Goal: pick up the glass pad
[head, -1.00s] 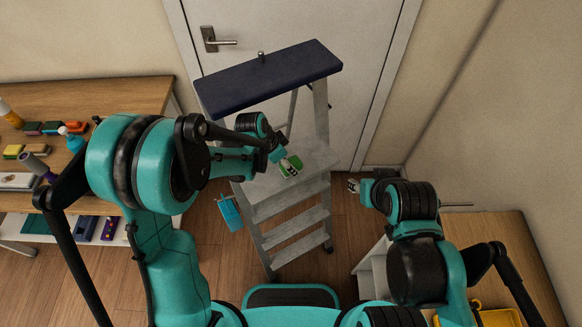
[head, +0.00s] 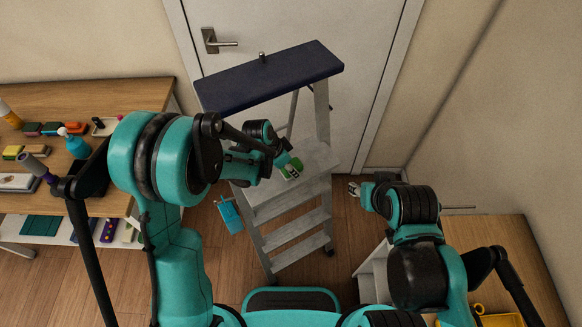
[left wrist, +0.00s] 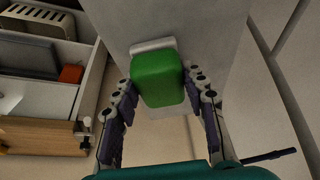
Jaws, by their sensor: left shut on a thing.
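The glass pad, a green block, shows small over the upper tread of the grey stepladder in the head view (head: 292,169). It is large between my fingers in the left wrist view (left wrist: 157,80). My left gripper (head: 287,163) is shut on it, with one finger on each side. A pale strip shows along its far edge. I cannot tell whether the pad rests on the tread or is just above it. My right gripper (head: 354,188) is right of the ladder, away from the pad; its fingers are too small to read.
The stepladder (head: 290,213) has a dark blue top (head: 270,76) above my left gripper. A light-blue item (head: 229,214) hangs at its left side. A wooden table (head: 80,98) with several items stands left, and a low wooden surface (head: 505,255) right. A door is behind.

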